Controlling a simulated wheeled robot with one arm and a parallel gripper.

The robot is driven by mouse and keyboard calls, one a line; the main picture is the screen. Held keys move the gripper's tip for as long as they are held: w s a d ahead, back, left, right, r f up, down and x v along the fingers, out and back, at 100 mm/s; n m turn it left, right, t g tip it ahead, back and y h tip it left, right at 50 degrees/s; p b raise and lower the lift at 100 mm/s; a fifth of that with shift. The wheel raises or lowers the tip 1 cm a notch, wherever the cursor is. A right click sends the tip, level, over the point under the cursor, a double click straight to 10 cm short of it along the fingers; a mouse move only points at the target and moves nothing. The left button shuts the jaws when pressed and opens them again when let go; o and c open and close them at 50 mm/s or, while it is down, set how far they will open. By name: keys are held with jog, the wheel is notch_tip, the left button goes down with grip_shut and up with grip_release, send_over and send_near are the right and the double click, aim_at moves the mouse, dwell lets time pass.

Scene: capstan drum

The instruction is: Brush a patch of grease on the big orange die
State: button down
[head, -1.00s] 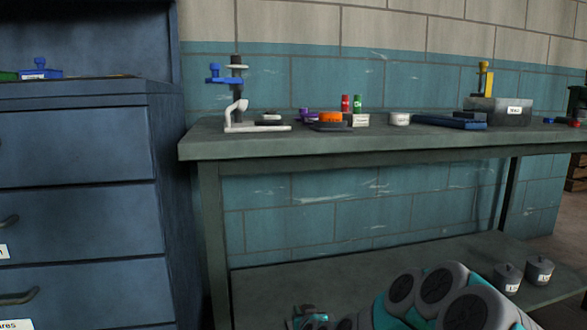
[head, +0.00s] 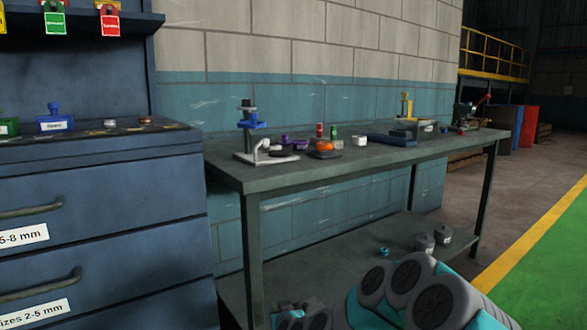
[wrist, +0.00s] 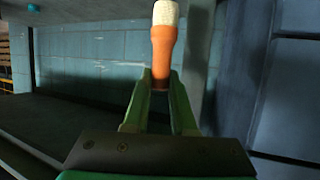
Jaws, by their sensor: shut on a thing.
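An orange piece (head: 324,146), which looks like the big orange die, sits on a dark base on the workbench in the head view. It is small here, and I cannot make out grease on it. My gripper (wrist: 161,82) is shut on a brush (wrist: 163,45) in the wrist view. The brush has an orange-brown handle and pale bristles pointing away from my gripper. It is well apart from the die, which does not show in the wrist view. The gripper's jaws cannot be made out in the head view.
The workbench (head: 300,178) stands against the wall. Near the die are a stand with a blue clamp (head: 252,124), purple pieces, red and green bottles, and a white tin (head: 359,142). A blue drawer cabinet (head: 90,215) stands close on the left. Open floor lies at right.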

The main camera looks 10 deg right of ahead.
notch_tip(320, 180, up, 8)
jog(key=p, duration=0.6)
jog(key=shift+r, duration=0.1)
jog(key=shift+n, duration=0.3)
jog(key=shift+h, duration=0.4)
